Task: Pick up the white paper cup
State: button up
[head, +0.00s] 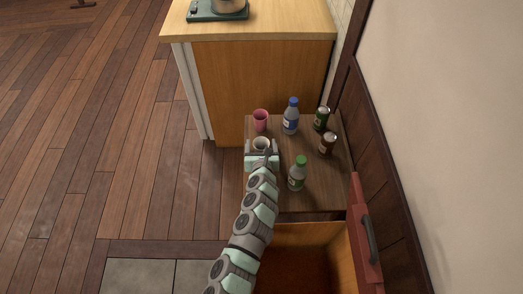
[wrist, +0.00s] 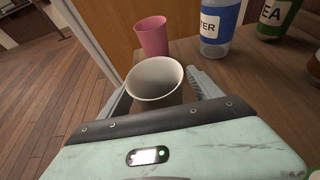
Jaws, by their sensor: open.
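The white paper cup (head: 262,142) stands upright on a low wooden table (head: 310,205), near its left side in the head view. In the wrist view the cup (wrist: 156,80) is in the middle, its open rim facing up and its lower part hidden behind my gripper's body. My gripper (head: 262,149) is open at the cup. In the wrist view one finger of my gripper (wrist: 160,95) shows on each side of the cup. I cannot tell whether either finger touches it.
A pink cup (head: 260,119) stands just behind the white cup. A wooden cabinet (head: 265,85) rises behind. An open drawer (head: 302,236) is in front.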

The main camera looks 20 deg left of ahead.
jog(key=shift+w+a+f, duration=0.15)
jog(key=shift+w, duration=0.3)
jog(key=shift+c, duration=0.2)
jog(key=c, duration=1.3)
